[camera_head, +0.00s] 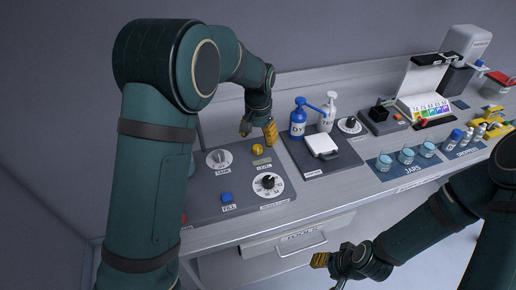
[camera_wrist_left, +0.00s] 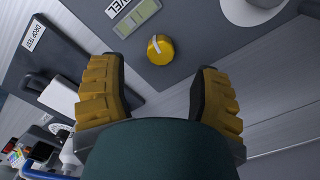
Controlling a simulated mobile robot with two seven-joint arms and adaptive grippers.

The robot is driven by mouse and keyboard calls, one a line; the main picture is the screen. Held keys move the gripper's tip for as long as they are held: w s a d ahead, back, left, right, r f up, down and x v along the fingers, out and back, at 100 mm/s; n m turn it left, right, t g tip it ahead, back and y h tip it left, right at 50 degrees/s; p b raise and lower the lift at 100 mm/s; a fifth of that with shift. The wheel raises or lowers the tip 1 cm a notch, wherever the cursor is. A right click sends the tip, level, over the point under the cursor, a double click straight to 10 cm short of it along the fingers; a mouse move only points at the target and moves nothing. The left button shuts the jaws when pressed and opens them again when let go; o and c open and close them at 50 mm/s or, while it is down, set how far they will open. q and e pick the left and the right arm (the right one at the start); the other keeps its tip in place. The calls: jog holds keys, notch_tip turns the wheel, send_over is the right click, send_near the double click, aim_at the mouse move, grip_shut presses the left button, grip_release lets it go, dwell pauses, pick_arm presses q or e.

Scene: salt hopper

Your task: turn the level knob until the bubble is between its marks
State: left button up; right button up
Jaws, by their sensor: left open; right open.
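The yellow level knob (camera_head: 257,149) sits on the grey panel at the back left. It also shows in the left wrist view (camera_wrist_left: 161,50), with a pale line across its top. The knob lies ahead of the gap, untouched. My right gripper (camera_head: 320,260) is low, in front of the bench.
The grey panel (camera_head: 205,197) also carries a blue FILL button (camera_head: 227,197), a white dial (camera_head: 267,185) and another knob (camera_head: 219,158). To the right are blue and white bottles (camera_head: 298,118), a white-lidded drop test board (camera_head: 322,146) and jars (camera_head: 406,155). A tools drawer (camera_head: 300,238) is below.

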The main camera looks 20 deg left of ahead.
aim_at(258, 147)
pick_arm(q)
notch_tip(258, 147, down, 5)
jog(key=shift+r+b, duration=0.1)
jog(key=shift+b, duration=0.2)
grip_shut()
